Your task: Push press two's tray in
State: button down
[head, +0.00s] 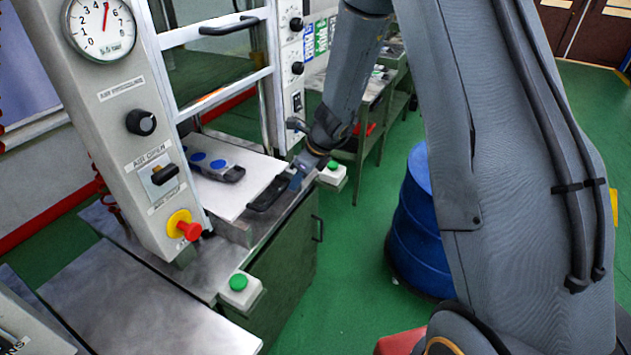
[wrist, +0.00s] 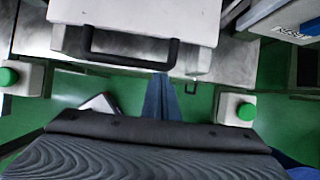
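A white tray (head: 235,188) lies on the metal table of the press, its front end near the table's front edge. A dark mould piece with blue discs (head: 215,165) sits on it. The tray's black handle (head: 268,192) faces me; in the wrist view the tray (wrist: 140,12) and its handle (wrist: 130,60) fill the top. My gripper (head: 297,180) is low at the handle's right end. In the wrist view my gripper's fingers (wrist: 161,80) are together, tips at the handle's bar near its right end. I cannot tell whether they touch it. Nothing shows between them.
Green buttons on white boxes flank the tray, one near (head: 239,283) and one far (head: 333,166). A control column (head: 130,130) with gauge and red knob stands to the left. A blue drum (head: 415,225) stands right on the green floor. A shelf cart (head: 368,115) is behind.

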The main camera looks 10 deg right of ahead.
jog(key=shift+w+a, duration=0.8)
jog(key=shift+a, duration=0.05)
jog(key=shift+w+a, duration=0.1)
jog(key=shift+w, duration=0.05)
jog(key=shift+w+r, duration=0.15)
jog(key=shift+r, duration=0.05)
jog(key=s+d+r+b, duration=0.2)
jog(key=s+d+r, duration=0.4)
jog(key=d+r, duration=0.15)
jog(key=s+d+n+g+h+b, duration=0.1)
jog(key=s+n+h, duration=0.1)
jog(key=s+n, duration=0.8)
jog(key=s+d+n+g+h+b, duration=0.1)
jog(key=s+d+n+h, duration=0.1)
jog(key=s+n, duration=0.9)
jog(key=n, duration=0.5)
jog(key=shift+d, duration=0.2)
